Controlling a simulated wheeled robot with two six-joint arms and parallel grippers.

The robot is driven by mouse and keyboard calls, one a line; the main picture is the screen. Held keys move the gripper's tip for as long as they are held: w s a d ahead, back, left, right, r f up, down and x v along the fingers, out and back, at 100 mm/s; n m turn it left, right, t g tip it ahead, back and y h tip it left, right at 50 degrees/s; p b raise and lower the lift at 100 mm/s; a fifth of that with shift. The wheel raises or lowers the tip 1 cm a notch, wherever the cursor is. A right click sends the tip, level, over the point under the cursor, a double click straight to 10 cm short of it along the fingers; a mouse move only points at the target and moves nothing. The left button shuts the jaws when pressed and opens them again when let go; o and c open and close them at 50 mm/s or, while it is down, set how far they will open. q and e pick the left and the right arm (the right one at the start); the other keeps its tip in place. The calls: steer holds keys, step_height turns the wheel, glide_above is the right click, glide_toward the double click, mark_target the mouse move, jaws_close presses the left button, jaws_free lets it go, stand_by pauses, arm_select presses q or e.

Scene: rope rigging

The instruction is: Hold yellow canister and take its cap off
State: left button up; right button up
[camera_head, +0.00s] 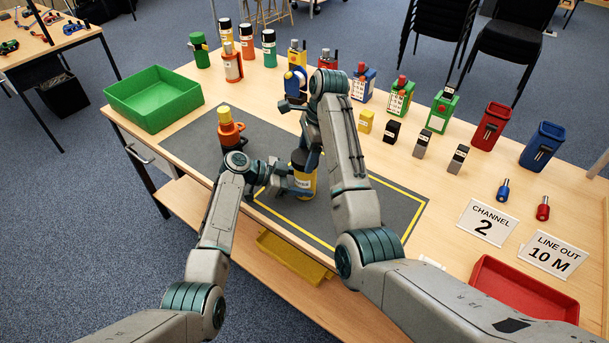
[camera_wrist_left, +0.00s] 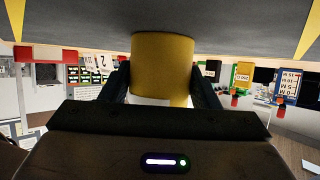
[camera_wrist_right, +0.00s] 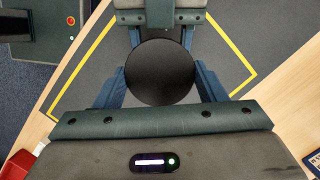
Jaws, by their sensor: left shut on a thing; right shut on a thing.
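The yellow canister (camera_head: 306,184) stands upright on the dark mat, inside the yellow outline. Its black cap (camera_head: 299,157) is on top, with no gap that I can make out. My left gripper (camera_head: 285,181) is shut on the canister's body from the side. In the left wrist view, the yellow body (camera_wrist_left: 162,62) stands between its two fingers. My right gripper (camera_wrist_right: 160,84) comes from above and is shut on the cap. In the right wrist view, the cap shows as a round black disc (camera_wrist_right: 160,66). Part of the canister is hidden by my right arm.
An orange object with a yellow top (camera_head: 228,129) stands on the mat to the left. A green bin (camera_head: 153,113) is at the left edge. Several bottles and devices line the back. A red tray (camera_head: 520,291) is at the right front.

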steer(key=shift+r, duration=0.2)
arm_select(q)
steer(key=o, duration=1.2)
steer(key=shift+c, duration=0.2)
steer(key=shift+p+v, duration=0.95)
steer(key=shift+v, duration=2.1)
arm_select(e)
steer(key=shift+r, duration=0.9)
arm_select(q)
steer(key=shift+v, duration=1.5)
arm_select(e)
steer(key=shift+r, duration=0.3)
